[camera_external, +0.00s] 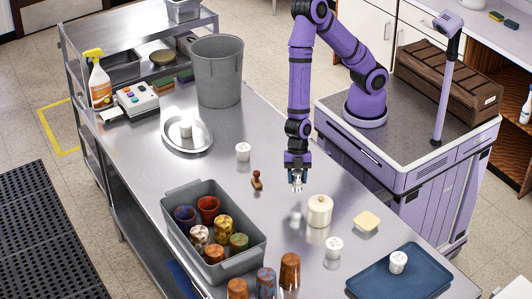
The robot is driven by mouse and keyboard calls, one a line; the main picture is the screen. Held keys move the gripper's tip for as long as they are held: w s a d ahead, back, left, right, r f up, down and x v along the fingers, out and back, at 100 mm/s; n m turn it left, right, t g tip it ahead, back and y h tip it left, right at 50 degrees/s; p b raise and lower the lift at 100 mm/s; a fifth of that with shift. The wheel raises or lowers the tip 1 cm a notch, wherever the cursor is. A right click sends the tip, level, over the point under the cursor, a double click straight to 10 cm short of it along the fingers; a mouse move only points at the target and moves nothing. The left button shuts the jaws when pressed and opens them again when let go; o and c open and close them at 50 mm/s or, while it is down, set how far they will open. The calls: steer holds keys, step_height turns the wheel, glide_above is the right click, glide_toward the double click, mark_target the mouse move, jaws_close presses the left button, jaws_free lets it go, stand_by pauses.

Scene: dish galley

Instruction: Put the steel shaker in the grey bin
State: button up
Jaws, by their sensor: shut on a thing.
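My gripper (297,178) is shut on a small silvery thing, which looks like the steel shaker (298,185). The fingers hide part of it, and it hangs over the steel counter near the middle; I cannot tell whether its base touches the counter. A tall round grey bin (218,80) stands at the back of the counter, up and left of my gripper. A rectangular grey tub (178,233) holding several coloured cups sits at the front left of my gripper.
A wooden-handled stamp (257,180), a white cup (243,152) and a cream lidded pot (320,211) stand near my gripper. A round steel tray (173,146) with a white cup lies before the round bin. A blue tray (375,284) is at front right.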

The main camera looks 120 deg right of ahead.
steer(key=w+d+r+m+h, duration=0.1)
steer(key=w+d+r+m, duration=0.3)
steer(key=d+m, duration=0.1)
steer(key=w+d+r+m+t+h, duration=0.1)
steer(key=w+d+r+m+h, duration=0.1)
steer(key=d, duration=0.5)
steer(key=w+d+r+m+t+h, duration=0.1)
steer(key=w+d+r+m+h, duration=0.1)
steer(key=w+d+r+m, duration=0.3)
steer(key=w+d+m, duration=0.1)
steer(key=m, duration=0.1)
steer(key=shift+d+r+m, duration=0.35)
steer(key=shift+d+m, duration=0.05)
steer(key=shift+r, duration=0.1)
